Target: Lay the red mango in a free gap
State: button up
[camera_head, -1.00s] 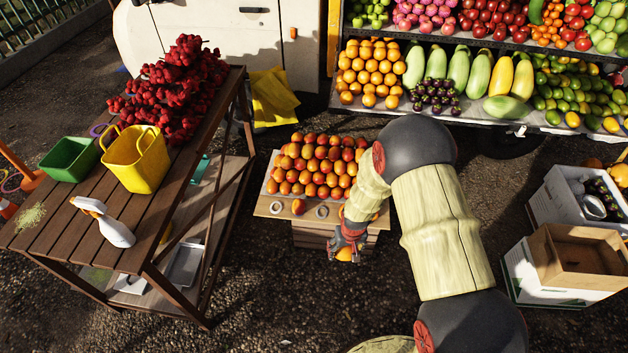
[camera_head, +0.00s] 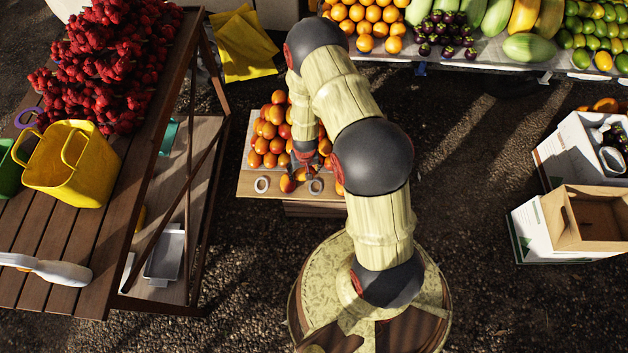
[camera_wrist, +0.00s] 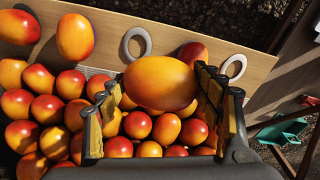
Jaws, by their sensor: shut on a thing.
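My gripper (camera_wrist: 158,92) is shut on a mango (camera_wrist: 160,82), yellow-orange on the side shown in the wrist view. One finger is on each side of it. It is held above a pile of red and orange mangoes (camera_wrist: 60,110) on a low wooden stand (camera_wrist: 190,22). In the head view, my gripper (camera_head: 304,160) is over the front of the pile (camera_head: 268,128), and my arm hides the pile's right part. A loose mango (camera_head: 287,183) lies on the stand's front board, between two white rings. Any gap directly under the held mango is hidden.
The white rings (camera_head: 262,185) lie on the front board. A wooden table (camera_head: 100,235) with red fruit and a yellow basket (camera_head: 75,170) stands left. The fruit truck's display (camera_head: 470,55) is behind. Boxes (camera_head: 580,222) stand right, with clear ground between.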

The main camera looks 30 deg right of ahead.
jog(key=m+b, duration=0.2)
send_over(316, 187)
notch_tip(316, 187, down, 8)
jog(key=shift+r, duration=0.15)
jog(key=shift+s+a+f+b, duration=0.1)
jog(key=shift+f+b, duration=1.25)
jog(key=shift+f, duration=0.05)
jog(key=shift+f+b, duration=0.75)
jog(key=shift+f, duration=0.35)
dwell(0.6)
jog(key=o, duration=0.9)
jog(key=shift+r+p, duration=2.8)
jog(key=shift+r, duration=0.3)
